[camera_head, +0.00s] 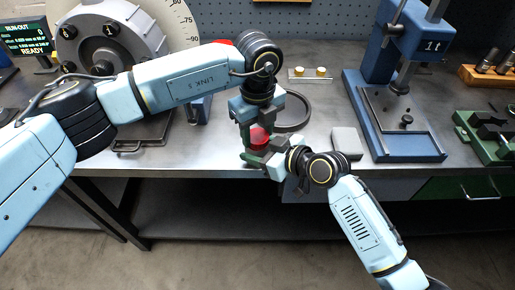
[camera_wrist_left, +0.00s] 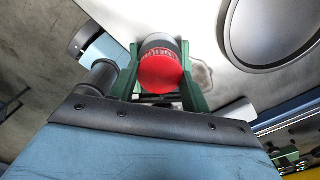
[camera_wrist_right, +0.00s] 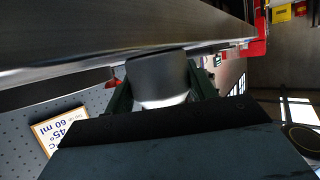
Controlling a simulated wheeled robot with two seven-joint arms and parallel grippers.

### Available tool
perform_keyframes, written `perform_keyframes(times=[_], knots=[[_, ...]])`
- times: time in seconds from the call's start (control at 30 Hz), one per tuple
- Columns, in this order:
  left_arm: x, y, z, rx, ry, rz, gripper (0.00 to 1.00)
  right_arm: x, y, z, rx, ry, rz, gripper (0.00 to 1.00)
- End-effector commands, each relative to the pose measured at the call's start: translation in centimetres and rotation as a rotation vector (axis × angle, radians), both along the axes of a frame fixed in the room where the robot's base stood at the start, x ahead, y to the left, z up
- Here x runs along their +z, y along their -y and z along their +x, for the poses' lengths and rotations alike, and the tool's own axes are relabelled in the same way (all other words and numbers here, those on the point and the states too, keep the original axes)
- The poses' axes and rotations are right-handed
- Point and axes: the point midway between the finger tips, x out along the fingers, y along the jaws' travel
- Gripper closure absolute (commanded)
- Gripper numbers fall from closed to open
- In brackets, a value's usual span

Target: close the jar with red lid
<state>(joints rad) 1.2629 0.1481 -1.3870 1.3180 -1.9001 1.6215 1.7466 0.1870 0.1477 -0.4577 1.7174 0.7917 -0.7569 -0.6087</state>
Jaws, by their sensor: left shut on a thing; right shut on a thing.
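A red lid (camera_wrist_left: 160,73) shows between the green fingers of my left gripper (camera_wrist_left: 160,60), which is shut on it. In the head view the red lid (camera_head: 260,137) is below my left gripper (camera_head: 256,125), which points down at the bench's front edge. A grey cylindrical jar (camera_wrist_right: 158,76) is between the fingers of my right gripper (camera_wrist_right: 160,90), which is shut on it. In the head view my right gripper (camera_head: 265,158) is just under the lid and hides most of the jar. Lid and jar look close together or touching; I cannot tell whether the lid is seated.
The grey bench (camera_head: 210,155) lies behind the grippers. A dark ring (camera_head: 307,112) and a pale block (camera_head: 346,142) lie to their right. A blue press (camera_head: 400,150) stands farther right, and a balancing machine (camera_head: 110,40) at the left.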

Motion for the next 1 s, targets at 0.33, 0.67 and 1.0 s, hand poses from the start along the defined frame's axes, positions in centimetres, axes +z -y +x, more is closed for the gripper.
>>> perform_keyframes(times=[0.33, 0.67, 1.0], knots=[[0.01, -0.03, 0.06, -0.583, 0.002, 0.001, 0.80, -0.03, 0.01, -0.01, 0.000, -0.001, -0.001, 1.00], [-0.04, 0.00, 0.02, -0.682, 0.001, 0.001, 0.80, -0.04, 0.01, -0.01, 0.000, -0.001, -0.001, 1.00], [-0.04, 0.06, -0.02, -0.682, 0.001, -0.001, 0.31, -0.04, -0.03, -0.03, 0.001, -0.001, -0.001, 1.00]])
